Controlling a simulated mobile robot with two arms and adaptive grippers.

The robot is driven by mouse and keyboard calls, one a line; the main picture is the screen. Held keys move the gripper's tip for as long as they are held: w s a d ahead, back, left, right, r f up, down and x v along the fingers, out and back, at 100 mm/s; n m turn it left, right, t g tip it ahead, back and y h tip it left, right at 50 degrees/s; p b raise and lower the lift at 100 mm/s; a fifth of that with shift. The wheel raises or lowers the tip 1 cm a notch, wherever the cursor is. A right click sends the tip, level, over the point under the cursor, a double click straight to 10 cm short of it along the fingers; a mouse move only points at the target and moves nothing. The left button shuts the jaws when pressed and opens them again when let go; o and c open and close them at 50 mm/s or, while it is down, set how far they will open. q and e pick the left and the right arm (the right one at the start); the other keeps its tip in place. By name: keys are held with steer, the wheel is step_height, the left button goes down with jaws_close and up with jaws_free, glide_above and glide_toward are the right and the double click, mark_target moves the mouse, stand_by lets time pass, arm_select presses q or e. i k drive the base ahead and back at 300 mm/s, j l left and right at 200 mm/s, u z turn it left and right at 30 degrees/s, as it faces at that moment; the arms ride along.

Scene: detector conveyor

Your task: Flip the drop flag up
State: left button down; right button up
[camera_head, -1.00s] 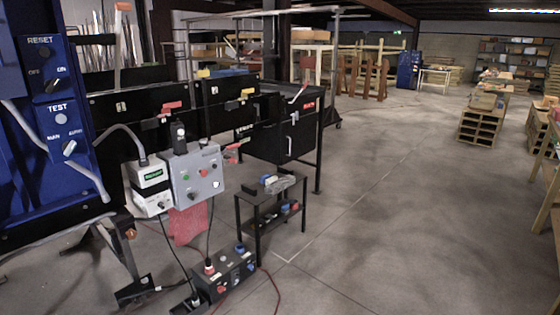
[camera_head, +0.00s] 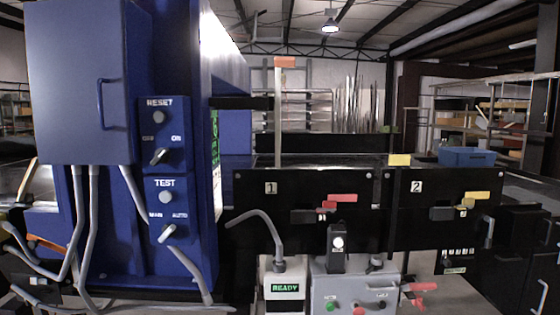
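No part carries a "drop flag" label that I can read. A thin upright post rises behind panel 1 with an orange tab (camera_head: 285,62) at its top. A small yellow tab (camera_head: 400,160) stands at the top edge near panel 2. Panel 1 has a red lever (camera_head: 338,199) lying roughly level, and panel 2 has a yellow lever (camera_head: 474,197) lying roughly level. I cannot tell which of these is the drop flag. Neither of my grippers is in view.
A tall blue cabinet (camera_head: 85,80) with RESET and TEST switches fills the left. A grey control box (camera_head: 345,290) and a white box reading READY (camera_head: 284,290) stand in front of panel 1 (camera_head: 255,205). A blue bin (camera_head: 467,157) sits at right behind panel 2.

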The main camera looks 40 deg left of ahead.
mark_target(279, 62)
steer(key=i+l+u, duration=0.2)
steer(key=i+u, duration=0.2)
steer(key=i+l+u, duration=1.2)
steer(key=l, duration=0.15)
steer(key=k+j, duration=0.05)
steer(key=k, duration=0.05)
